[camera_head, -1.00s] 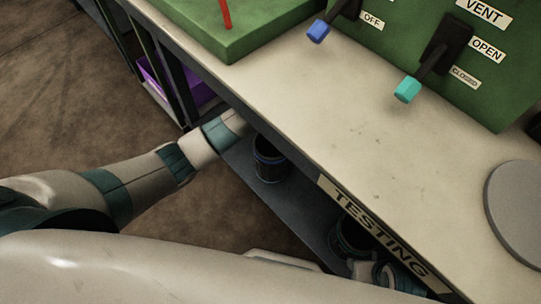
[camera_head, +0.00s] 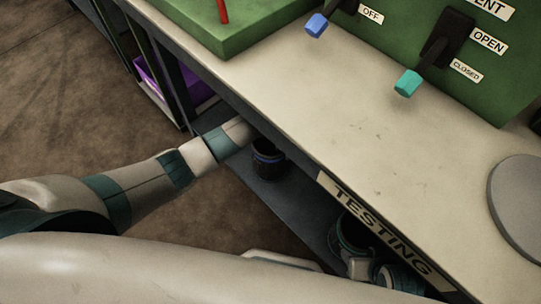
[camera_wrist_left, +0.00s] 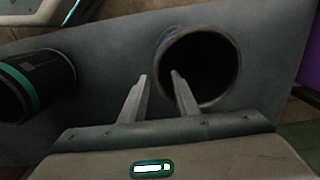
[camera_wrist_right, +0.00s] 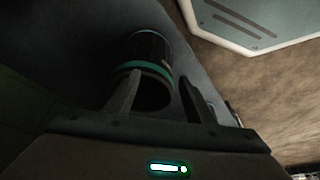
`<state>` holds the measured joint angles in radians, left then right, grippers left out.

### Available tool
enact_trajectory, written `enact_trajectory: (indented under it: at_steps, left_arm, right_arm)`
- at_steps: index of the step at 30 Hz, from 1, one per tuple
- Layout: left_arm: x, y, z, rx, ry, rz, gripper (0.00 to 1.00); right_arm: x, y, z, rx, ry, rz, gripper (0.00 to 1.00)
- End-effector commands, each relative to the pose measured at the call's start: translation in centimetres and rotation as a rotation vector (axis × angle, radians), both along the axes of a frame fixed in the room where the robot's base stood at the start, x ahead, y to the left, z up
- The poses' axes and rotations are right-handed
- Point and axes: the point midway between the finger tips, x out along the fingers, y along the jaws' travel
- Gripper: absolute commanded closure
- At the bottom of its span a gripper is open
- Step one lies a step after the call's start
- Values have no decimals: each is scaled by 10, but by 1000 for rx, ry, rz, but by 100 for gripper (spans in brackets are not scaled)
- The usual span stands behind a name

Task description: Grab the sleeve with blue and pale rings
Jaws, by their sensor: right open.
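A dark sleeve with a blue ring (camera_head: 268,158) stands upright on the shelf under the bench; I cannot make out its pale rings clearly. In the left wrist view, an open-topped dark sleeve (camera_wrist_left: 232,62) lies ahead of my left gripper (camera_wrist_left: 158,80). Its fingers are apart, the right one overlapping the sleeve's mouth and the left one outside its rim. I cannot tell whether they touch it. A dark sleeve with a teal ring (camera_head: 345,236) stands further right on the shelf. It shows ahead of my open right gripper (camera_wrist_right: 158,88), at the sleeve's near end (camera_wrist_right: 150,52).
The bench top (camera_head: 330,110) with its TESTING label (camera_head: 385,232) overhangs the shelf (camera_head: 285,195) and hides my left fingers in the head view. A purple bin (camera_head: 155,75) sits at the far left. Green panels with levers stand on top.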

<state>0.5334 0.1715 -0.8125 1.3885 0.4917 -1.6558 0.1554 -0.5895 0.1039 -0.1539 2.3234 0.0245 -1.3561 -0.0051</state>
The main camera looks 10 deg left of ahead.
Motion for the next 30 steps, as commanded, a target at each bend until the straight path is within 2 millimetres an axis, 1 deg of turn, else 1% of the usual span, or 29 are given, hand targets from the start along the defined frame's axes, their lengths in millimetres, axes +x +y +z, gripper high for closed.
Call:
enact_trajectory:
  at_steps: [5, 8, 11, 15, 19, 22, 30]
  left_arm:
    - [0, 0, 0, 0, 0, 0, 72]
    - [-2, 0, -5, 1, 1, 0, 72]
    - [-5, 1, -15, 2, 3, 0, 72]
    - [-9, 1, -33, 2, 2, 0, 72]
    - [-8, 1, -47, 2, 1, 0, 72]
    - [-8, 1, -51, 1, -1, 0, 72]
    - [-8, 1, -52, 1, -1, 0, 72]
  right_arm:
    - [-1, 0, 0, -1, 2, 1, 50]
    - [-1, 0, -1, 1, 0, 1, 50]
    - [1, 1, -2, 6, -11, 2, 50]
    - [5, 5, -3, 17, -33, 5, 50]
    - [7, 10, -3, 33, -58, 9, 50]
    - [6, 14, -1, 43, -68, 13, 50]
    - [5, 16, 1, 46, -71, 17, 50]
